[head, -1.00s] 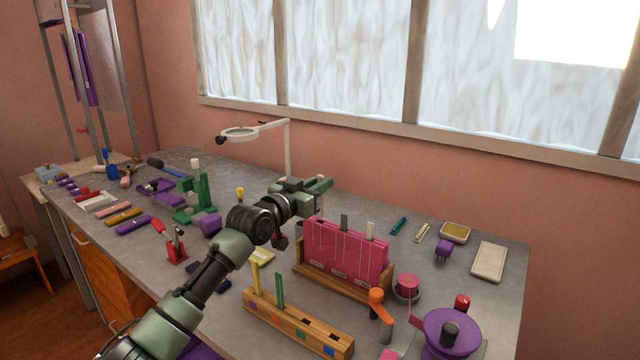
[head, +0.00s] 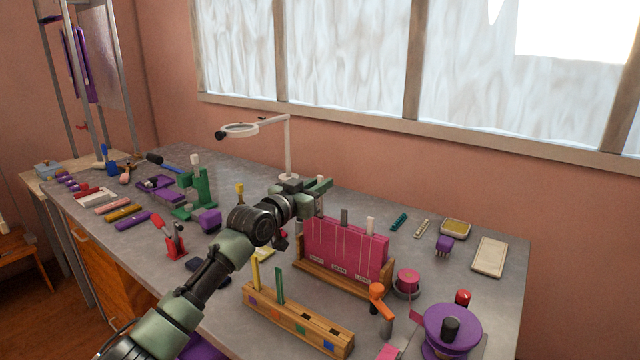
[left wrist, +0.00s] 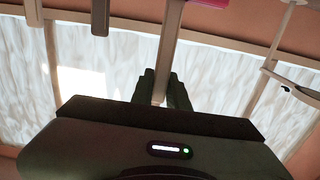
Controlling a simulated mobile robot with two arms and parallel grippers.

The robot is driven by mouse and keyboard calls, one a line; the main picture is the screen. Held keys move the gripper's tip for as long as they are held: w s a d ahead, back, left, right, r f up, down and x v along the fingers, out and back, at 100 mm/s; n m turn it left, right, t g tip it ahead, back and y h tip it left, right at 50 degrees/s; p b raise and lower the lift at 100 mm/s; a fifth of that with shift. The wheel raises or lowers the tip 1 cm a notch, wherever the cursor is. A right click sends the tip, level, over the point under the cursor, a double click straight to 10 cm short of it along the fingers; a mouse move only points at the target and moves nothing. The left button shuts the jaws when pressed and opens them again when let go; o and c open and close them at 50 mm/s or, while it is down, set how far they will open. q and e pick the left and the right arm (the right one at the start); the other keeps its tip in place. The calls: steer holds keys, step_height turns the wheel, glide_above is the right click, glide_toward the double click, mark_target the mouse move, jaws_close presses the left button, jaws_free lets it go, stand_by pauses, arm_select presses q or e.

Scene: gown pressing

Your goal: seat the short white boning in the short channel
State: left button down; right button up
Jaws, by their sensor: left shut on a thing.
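The pink panel (head: 335,245) stands upright in a wooden holder on the table, with several vertical channels and small labels along its bottom. My left gripper (head: 322,186) is above the panel's left end. In the left wrist view my left gripper (left wrist: 166,86) is shut on a pale strip, the short white boning (left wrist: 169,40), beside the pink panel's edge. The head view hides the held boning, so I cannot tell whether its end is inside the channel. My right gripper is out of view.
A wooden block (head: 300,320) with yellow and green sticks stands in front of the panel. A magnifier lamp (head: 288,150) stands behind my gripper. A purple spool (head: 450,330) and an orange-handled tool (head: 378,300) are at front right.

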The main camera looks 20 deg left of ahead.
mark_target(320, 217)
arm_select(q)
steer(key=shift+f+b, duration=0.4)
steer(key=shift+f, duration=0.35)
stand_by(0.6)
steer(key=shift+f, duration=0.1)
steer(key=shift+f+b, duration=0.9)
steer(key=shift+f, duration=0.45)
steer(key=shift+f, duration=0.1)
steer(key=shift+f+b, duration=0.9)
steer(key=shift+f, duration=0.2)
